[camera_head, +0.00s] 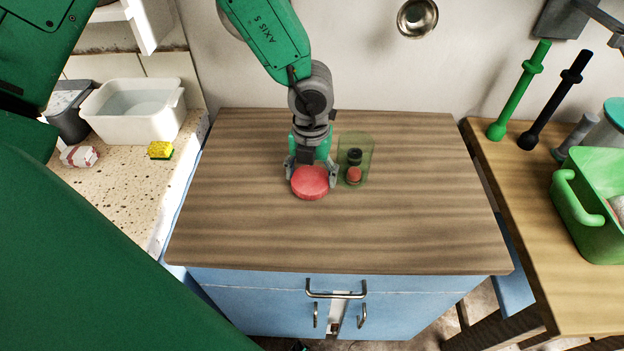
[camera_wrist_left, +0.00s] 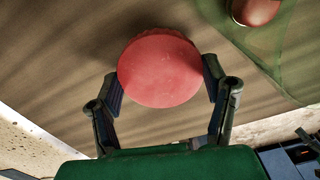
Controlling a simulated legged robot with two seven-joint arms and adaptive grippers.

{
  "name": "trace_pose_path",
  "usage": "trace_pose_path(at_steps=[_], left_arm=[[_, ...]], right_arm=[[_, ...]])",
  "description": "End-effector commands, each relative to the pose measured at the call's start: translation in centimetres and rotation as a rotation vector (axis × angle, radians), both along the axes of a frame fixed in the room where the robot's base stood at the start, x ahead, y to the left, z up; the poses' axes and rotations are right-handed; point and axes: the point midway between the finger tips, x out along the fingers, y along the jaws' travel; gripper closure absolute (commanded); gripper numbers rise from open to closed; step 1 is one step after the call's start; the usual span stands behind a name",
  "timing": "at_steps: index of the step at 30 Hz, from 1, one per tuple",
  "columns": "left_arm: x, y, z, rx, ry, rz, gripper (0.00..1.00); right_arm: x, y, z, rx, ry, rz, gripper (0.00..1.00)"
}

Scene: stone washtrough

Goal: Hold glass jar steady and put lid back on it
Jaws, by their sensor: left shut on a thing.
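The red round lid (camera_head: 310,183) is between the fingers of my left gripper (camera_head: 312,174), just left of the jar and near the middle of the wooden counter. In the left wrist view the lid (camera_wrist_left: 160,70) shows face-on, with a finger of my left gripper (camera_wrist_left: 162,84) against each side. The greenish see-through glass jar (camera_head: 366,153) stands beside it, uncovered, with a dark object and a reddish round object inside. Part of the jar (camera_wrist_left: 292,50) shows at the top right of the left wrist view. My right gripper is not in view.
The wooden counter (camera_head: 420,215) is clear around the jar. On the left ledge are a white basin (camera_head: 133,128), a yellow sponge (camera_head: 160,150) and a small red-and-white item (camera_head: 80,157). A green bin (camera_head: 580,225) and green and black rods stand on the right table.

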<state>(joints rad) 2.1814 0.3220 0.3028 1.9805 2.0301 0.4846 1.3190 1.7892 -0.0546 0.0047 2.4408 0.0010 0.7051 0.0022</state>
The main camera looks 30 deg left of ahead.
Motion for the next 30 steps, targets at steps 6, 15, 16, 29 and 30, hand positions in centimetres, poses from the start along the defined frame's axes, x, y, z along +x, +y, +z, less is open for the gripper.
trace_pose_path(at_steps=[6,15,16,29,30], left_arm=[[0.1,-0.1,5.1,-0.004,-0.005,0.001,0.45],[0.1,-0.1,11.5,-0.003,-0.004,0.000,0.45],[0.1,0.0,12.0,-0.002,-0.003,0.001,0.45],[0.1,0.0,15.3,-0.001,0.000,0.000,0.45],[0.1,0.0,15.4,-0.001,0.000,0.000,0.45]], right_arm=[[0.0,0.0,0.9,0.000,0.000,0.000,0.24],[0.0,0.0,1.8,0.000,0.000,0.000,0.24],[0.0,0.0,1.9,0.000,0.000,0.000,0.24],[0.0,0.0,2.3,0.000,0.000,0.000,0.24],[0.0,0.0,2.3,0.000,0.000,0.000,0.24]])
